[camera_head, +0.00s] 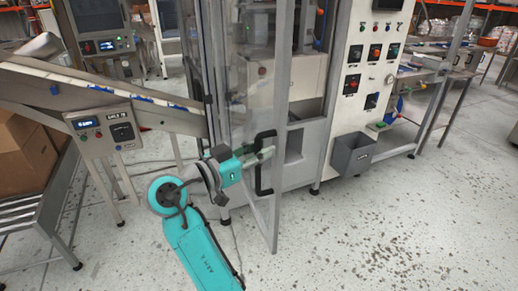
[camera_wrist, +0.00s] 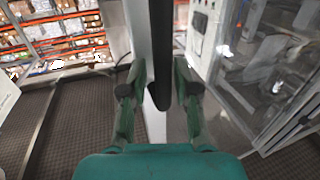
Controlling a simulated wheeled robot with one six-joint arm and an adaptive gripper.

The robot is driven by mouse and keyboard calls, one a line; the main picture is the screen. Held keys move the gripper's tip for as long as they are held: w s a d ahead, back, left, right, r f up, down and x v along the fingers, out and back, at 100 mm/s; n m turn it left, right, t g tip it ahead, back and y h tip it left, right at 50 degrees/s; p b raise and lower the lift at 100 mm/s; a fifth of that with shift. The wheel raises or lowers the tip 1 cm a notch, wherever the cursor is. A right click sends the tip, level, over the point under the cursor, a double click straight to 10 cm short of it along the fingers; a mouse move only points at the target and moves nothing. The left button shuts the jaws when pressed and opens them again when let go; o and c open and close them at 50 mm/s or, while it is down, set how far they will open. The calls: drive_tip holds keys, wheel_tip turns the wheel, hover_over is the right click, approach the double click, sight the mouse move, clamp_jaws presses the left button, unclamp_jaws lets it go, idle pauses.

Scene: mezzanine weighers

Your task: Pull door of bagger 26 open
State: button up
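The bagger's clear door (camera_head: 245,75) in its grey frame stands swung out from the machine, with its free edge toward me. A black upright handle (camera_head: 262,183) is on that free edge. My gripper (camera_head: 268,153) is at the handle's upper part in the head view. In the wrist view the black handle (camera_wrist: 161,50) runs between the two green fingers of my gripper (camera_wrist: 160,85), which close in on both sides of it. The exact contact at the pads is hard to see. No bagger number is readable.
A grey bin (camera_head: 353,155) hangs on the bagger's front, right of the door, below the control panel (camera_head: 372,75). An inclined conveyor (camera_head: 110,92) and its control box (camera_head: 103,130) stand left. The speckled floor is free in front and at right.

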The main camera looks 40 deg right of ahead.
idle(0.3)
drive_tip(key=a, duration=1.2)
drive_tip(key=shift+s, duration=0.35)
